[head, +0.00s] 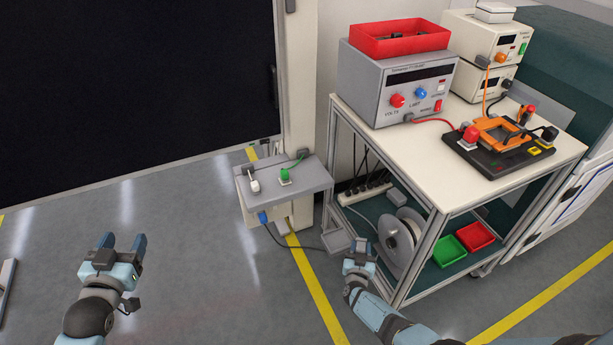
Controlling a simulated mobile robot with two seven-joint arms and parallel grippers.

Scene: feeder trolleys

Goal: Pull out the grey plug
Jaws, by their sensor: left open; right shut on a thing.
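My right gripper (361,246) is low by the near left leg of the trolley. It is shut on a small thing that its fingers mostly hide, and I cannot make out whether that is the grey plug. A small grey box (335,241) sits close to the left of its fingers, with a dark cable running to it. I cannot tell whether they touch. My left gripper (123,243) is open and empty over the floor at the left, far from the trolley.
A grey wall box (318,174) carries a white plug (255,186) and a green plug (284,177); a blue plug (262,217) is below. The trolley's lower shelf holds a power strip (366,190), a cable reel (398,240) and green and red bins.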

